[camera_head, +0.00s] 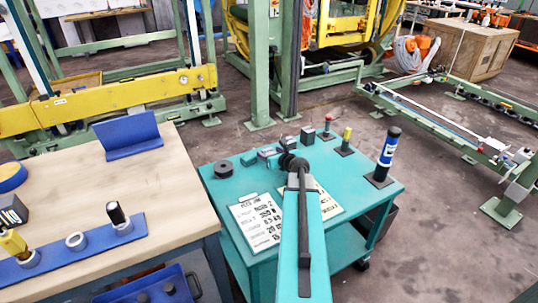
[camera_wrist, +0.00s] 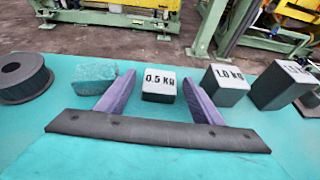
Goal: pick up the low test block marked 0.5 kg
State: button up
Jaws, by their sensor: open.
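The low test block (camera_wrist: 160,85) is a short dark block with a white top marked 0.5 KG. It stands upright on the teal tabletop in the wrist view. My gripper (camera_wrist: 158,78) is open, its two purple fingers apart and pointing toward the block, one toward each side of it. Nothing is held; whether the fingertips reach past the block's near face is hard to tell. In the head view my arm reaches over the teal cart (camera_head: 383,192), and the small block (camera_head: 267,152) beside the wrist is partly hidden.
A teal rough block (camera_wrist: 92,76) stands left of the 0.5 block and a black spool (camera_wrist: 24,77) lies farther left. A block marked 1.0 KG (camera_wrist: 225,84) and a taller block (camera_wrist: 281,86) stand to the right. A wooden-topped bench (camera_head: 120,185) is left of the cart.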

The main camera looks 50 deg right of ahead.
dwell(0.4)
grip_shut()
jog(key=shift+r, duration=0.15)
jog(key=shift+r, duration=0.55)
jog(key=shift+s+d+r+p, duration=0.1)
jog(key=shift+s+r+p, duration=0.15)
jog(key=shift+r, duration=0.4)
jog(key=shift+s+r+p, duration=0.1)
jog(key=shift+r+p, duration=0.2)
jog(key=shift+r, duration=0.3)
jog(key=s+d, duration=0.1)
jog(key=s, duration=0.4)
jog(key=s+d, duration=0.1)
jog(key=s, duration=0.4)
jog(key=s+d+r, duration=0.1)
jog(key=s, duration=0.4)
jog(key=shift+r, duration=0.1)
